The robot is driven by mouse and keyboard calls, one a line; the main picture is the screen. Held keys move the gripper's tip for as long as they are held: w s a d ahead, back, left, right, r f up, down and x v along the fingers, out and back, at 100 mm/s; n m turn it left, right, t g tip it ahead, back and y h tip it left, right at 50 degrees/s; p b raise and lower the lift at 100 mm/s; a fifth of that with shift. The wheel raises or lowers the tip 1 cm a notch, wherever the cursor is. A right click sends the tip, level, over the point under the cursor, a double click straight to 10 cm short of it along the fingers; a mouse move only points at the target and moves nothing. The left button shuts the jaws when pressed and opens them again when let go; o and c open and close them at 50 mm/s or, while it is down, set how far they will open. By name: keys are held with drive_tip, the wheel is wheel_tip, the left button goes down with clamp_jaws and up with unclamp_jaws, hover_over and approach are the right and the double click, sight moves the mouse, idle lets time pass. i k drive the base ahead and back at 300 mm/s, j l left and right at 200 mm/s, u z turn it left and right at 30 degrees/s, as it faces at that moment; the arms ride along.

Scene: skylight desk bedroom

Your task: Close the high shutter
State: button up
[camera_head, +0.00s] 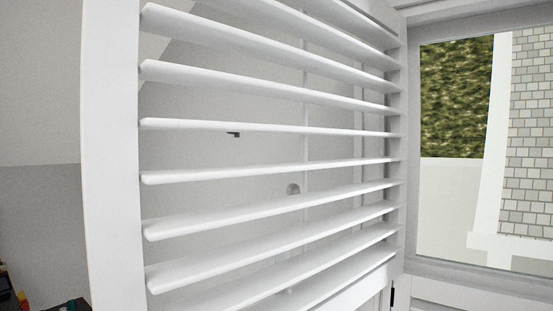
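A white louvered shutter panel (111,150) fills the left and middle of the head view, close to me. It stands swung open, at an angle to the window (460,170) on the right. Its slats are tilted so that I see between them. The right side of the panel meets the window frame, and a small dark hinge (392,297) shows low there. The panel's top and bottom edges are cut off by the picture. My gripper is not in view.
Behind the slats is a pale wall with a small dark piece (233,134) and a round greyish thing (293,189). At the lower left, dark and coloured objects (20,300) are partly cut off. Outside the window are greenery and a tiled surface.

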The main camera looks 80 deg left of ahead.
sight(109, 71)
drive_tip(key=k+j+u, duration=0.8)
drive_tip(key=k+j, duration=0.2)
drive_tip(key=j, duration=0.15)
